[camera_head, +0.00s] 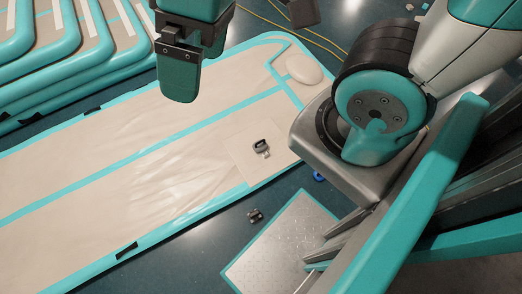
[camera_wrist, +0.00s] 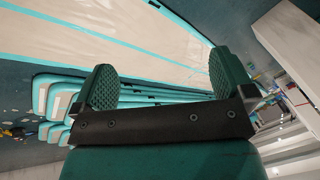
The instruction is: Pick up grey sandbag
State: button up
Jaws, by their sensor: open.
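My gripper (camera_head: 180,75) hangs over the beige inflatable track in the head view, above its far side. In the wrist view my gripper (camera_wrist: 162,80) shows two ribbed green pads wide apart with nothing between them. No object is clearly recognisable as a grey sandbag. A dark grey object (camera_head: 303,12) lies on the floor at the top edge, partly cut off. A pale rounded pad (camera_head: 304,69) lies on the track's far right end, to the right of my gripper and apart from it.
The flat track (camera_head: 100,165) has teal edges and carries a small grey device (camera_head: 262,147). A small dark item (camera_head: 255,215) lies on the floor beside a metal plate (camera_head: 280,250). Stacked inflatables (camera_head: 70,45) stand at upper left. Yellow cables (camera_head: 300,35) cross the floor.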

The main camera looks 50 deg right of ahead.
aim_at(260, 146)
jog(key=z, duration=0.85)
jog(key=k, duration=1)
jog(key=u, duration=0.85)
